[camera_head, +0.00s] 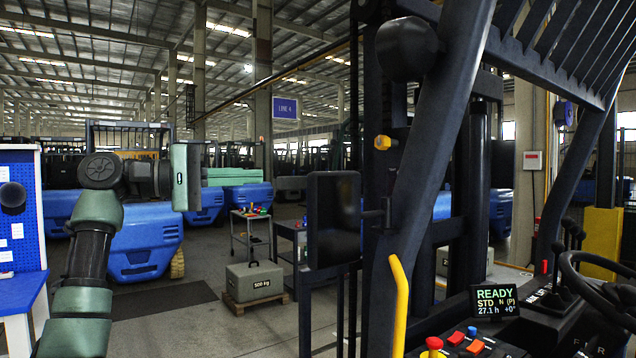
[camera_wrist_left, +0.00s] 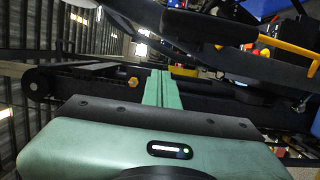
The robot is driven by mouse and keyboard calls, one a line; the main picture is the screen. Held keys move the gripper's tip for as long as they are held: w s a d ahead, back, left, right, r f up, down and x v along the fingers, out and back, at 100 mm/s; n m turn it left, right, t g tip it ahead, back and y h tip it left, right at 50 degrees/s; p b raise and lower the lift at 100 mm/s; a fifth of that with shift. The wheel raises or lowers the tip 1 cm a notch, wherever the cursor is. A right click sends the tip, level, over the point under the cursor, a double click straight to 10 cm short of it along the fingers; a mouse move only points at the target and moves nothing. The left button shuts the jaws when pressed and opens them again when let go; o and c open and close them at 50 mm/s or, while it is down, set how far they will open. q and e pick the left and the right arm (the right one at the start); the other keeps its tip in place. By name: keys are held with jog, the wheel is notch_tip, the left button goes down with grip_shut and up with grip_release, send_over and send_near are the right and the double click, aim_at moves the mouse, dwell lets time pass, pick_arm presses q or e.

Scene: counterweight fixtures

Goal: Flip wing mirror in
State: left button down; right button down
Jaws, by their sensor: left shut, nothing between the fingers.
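The wing mirror (camera_head: 333,220) is a dark upright rectangular panel in the middle of the head view. A short stalk (camera_head: 374,215) joins it to the dark front pillar of the forklift (camera_head: 430,150). The panel faces broadly toward the head camera and stands out to the left of the pillar. My left gripper (camera_head: 228,177) is to the left of the mirror and a little higher in the picture, apart from it. Its green fingers (camera_wrist_left: 158,88) are together and empty in the wrist view. I cannot surely pick out the mirror in the wrist view. My right gripper is not in view.
A yellow grab handle (camera_head: 400,305) and a control panel with a READY display (camera_head: 497,299) are right of the mirror. A grey 500 kg block (camera_head: 254,282) and a cart (camera_head: 251,235) stand behind. A blue workbench (camera_head: 22,290) is at left.

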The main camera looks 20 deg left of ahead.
aim_at(311, 177)
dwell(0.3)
pick_arm(q)
jog(key=p+x, duration=0.1)
jog(key=x, duration=0.2)
jog(key=s+p+x, duration=0.1)
jog(key=p+x, duration=0.1)
jog(key=x, duration=0.2)
jog(key=d+p+x, duration=0.1)
jog(key=p+x, duration=0.1)
jog(key=x, duration=0.1)
jog(key=shift+d, duration=0.45)
jog(key=shift+s+d+p, duration=0.4)
jog(key=shift+s+d, duration=0.15)
jog(key=shift+s, duration=0.15)
jog(key=shift+w+f, duration=0.1)
